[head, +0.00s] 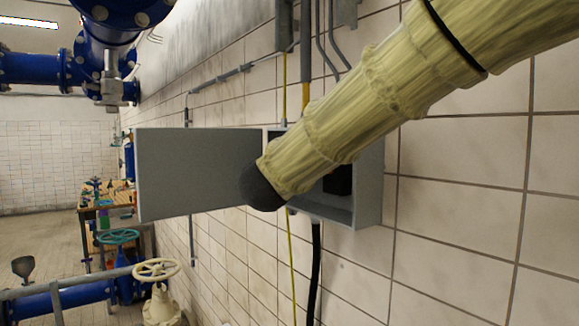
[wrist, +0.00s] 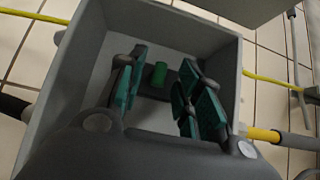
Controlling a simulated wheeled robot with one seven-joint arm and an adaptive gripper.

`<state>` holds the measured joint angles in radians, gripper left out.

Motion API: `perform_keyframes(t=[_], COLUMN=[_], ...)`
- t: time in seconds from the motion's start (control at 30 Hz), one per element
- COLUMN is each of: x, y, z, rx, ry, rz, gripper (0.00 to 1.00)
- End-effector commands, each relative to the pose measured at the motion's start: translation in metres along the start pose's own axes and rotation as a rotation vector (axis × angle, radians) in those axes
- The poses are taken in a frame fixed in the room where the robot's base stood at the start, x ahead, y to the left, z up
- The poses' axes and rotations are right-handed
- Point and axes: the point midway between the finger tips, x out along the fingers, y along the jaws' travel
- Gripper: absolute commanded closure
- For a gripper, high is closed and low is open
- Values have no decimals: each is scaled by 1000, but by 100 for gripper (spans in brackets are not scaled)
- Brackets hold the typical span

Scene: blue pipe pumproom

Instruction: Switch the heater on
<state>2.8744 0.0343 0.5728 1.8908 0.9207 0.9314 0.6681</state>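A grey wall box (head: 368,190) hangs on the tiled wall with its door (head: 200,172) swung open to the left. In the wrist view I look into the open box (wrist: 72,70). A small green switch (wrist: 159,73) on a dark base (wrist: 152,88) sits at its back. My gripper (wrist: 163,62) is open, with its teal-padded fingers inside the box opening, one on each side of the green switch. I see no clear contact with it. In the head view my arm hides my gripper and much of the box interior; a black part shows inside.
Yellow and grey conduits (head: 305,60) run above the box, and a black cable (head: 316,265) hangs below. The open door juts out from the wall. Blue pipes (head: 95,45), a cream handwheel valve (head: 157,270) and a wooden table (head: 105,205) stand at left.

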Motion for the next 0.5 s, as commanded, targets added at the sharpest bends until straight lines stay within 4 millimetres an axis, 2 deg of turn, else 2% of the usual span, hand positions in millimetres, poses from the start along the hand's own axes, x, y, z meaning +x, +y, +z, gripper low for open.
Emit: perform_keyframes(t=[0.13,0.3,0.33,0.5], x=[0,0,0,0], y=[0,0,0,0], z=[0,0,0,0], rx=[0,0,0,1], ry=[0,0,0,0], rz=[0,0,0,2], gripper=[65,96,100,100])
